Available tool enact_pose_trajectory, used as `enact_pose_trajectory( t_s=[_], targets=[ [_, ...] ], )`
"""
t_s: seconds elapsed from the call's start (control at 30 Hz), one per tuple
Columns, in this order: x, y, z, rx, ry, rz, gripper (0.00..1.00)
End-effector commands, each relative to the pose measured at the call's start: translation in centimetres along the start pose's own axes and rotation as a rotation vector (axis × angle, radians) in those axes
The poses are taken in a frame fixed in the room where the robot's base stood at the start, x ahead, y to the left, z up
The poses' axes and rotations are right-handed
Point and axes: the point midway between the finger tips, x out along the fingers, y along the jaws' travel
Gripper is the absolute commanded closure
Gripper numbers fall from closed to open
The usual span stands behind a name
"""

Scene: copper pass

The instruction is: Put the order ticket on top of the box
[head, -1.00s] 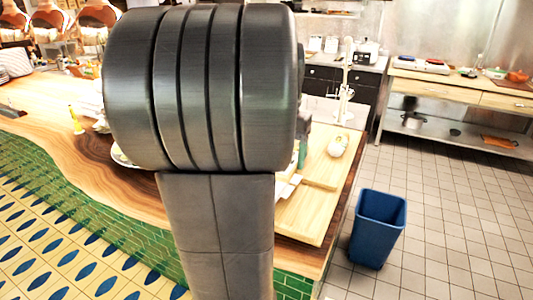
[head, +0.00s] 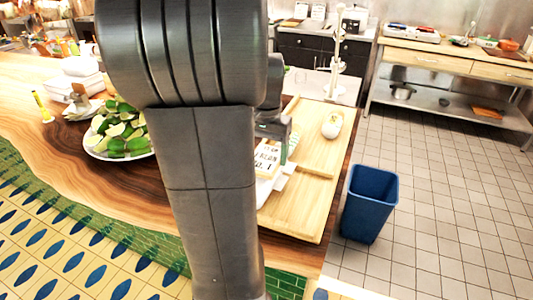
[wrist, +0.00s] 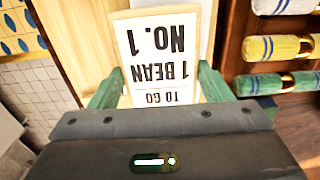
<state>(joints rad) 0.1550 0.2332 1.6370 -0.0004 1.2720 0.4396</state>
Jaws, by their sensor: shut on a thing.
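The order ticket, a cream card printed "TO GO 1 BEAN NO. 1" (wrist: 160,48), is between the green fingers of my gripper (wrist: 158,92) in the wrist view. My gripper is shut on it. In the head view the ticket (head: 267,158) shows just below my gripper (head: 280,138), above the wooden board at the counter's right end. A pale surface lies behind the ticket in the wrist view; I cannot tell whether it is a box. White box-like shapes (head: 84,86) stand on the counter at the left in the head view.
A plate of limes (head: 120,132) stands left of my arm, which hides part of the counter. A light wooden board (head: 302,214) holds a pale rounded object (head: 332,124). A blue bin (head: 370,200) stands on the floor. Rolled striped cloths (wrist: 275,48) lie at right in the wrist view.

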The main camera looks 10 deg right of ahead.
Motion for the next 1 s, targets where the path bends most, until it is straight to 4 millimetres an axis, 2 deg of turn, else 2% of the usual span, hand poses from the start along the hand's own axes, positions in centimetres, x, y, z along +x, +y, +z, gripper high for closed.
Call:
enact_pose_trajectory(
  t_s=[0.1, 0.47, 0.5, 0.57, 0.87, 1.0],
  targets=[
    [0.9, 0.0, 0.0, 0.0, -0.001, 0.001, 0.51],
    [1.4, 0.0, 0.0, 0.0, 0.0, 0.0, 0.51],
    [1.2, 0.0, 0.0, 0.0, 0.0, 0.0, 0.2],
    [1.2, 0.0, 0.0, 0.0, 0.0, 0.0, 0.08],
    [1.1, 0.0, 0.0, 0.0, 0.001, 0.0, 0.06],
    [0.0, 0.0, -0.1, 0.0, 0.004, -0.002, 0.06]
  ],
)
